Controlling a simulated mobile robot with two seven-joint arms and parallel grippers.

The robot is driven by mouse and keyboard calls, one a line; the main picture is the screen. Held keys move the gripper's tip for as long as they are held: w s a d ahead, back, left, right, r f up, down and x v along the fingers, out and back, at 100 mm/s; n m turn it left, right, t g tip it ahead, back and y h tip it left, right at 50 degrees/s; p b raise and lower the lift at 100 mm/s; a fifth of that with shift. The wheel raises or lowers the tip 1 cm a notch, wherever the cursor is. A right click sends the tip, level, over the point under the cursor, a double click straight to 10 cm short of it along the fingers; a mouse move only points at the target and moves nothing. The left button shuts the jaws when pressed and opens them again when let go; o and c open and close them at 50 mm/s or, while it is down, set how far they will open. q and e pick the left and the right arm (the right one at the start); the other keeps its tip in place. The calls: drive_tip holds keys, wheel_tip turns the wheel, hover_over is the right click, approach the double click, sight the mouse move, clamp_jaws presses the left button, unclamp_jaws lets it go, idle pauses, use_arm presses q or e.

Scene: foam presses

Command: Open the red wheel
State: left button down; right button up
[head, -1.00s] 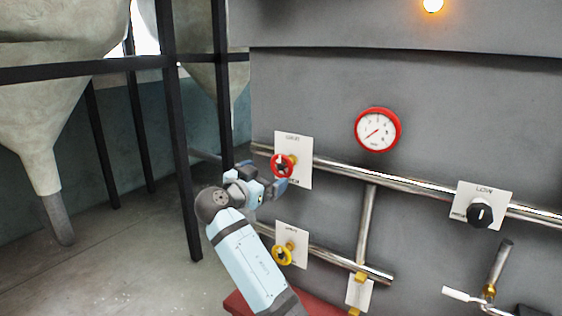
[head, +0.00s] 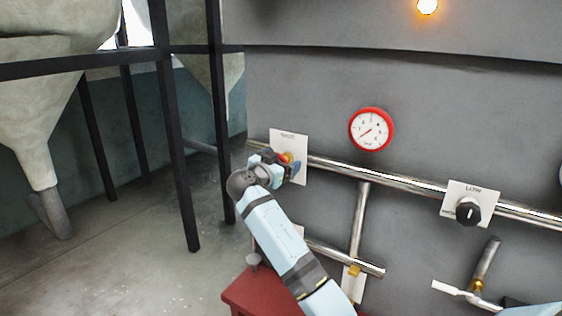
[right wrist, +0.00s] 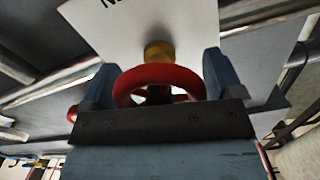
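The red wheel (right wrist: 160,82) sits on a brass stem in front of a white label plate (head: 289,147) on the grey wall. In the right wrist view the wheel lies between the two fingers of my right gripper (right wrist: 158,80), with one finger on each side. The fingers stand wide apart; I cannot tell whether either touches the rim. In the head view my right gripper (head: 285,166) is at the plate and hides most of the wheel. My left gripper is not in view.
A metal pipe (head: 400,182) runs along the wall past the plate. A red-rimmed gauge (head: 371,129), a black knob (head: 468,213) and a white-handled lever (head: 450,289) are to the right. A red box (head: 246,291) stands below my right arm. Black posts (head: 172,130) rise at left.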

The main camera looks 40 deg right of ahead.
drive_tip(key=c, duration=0.6)
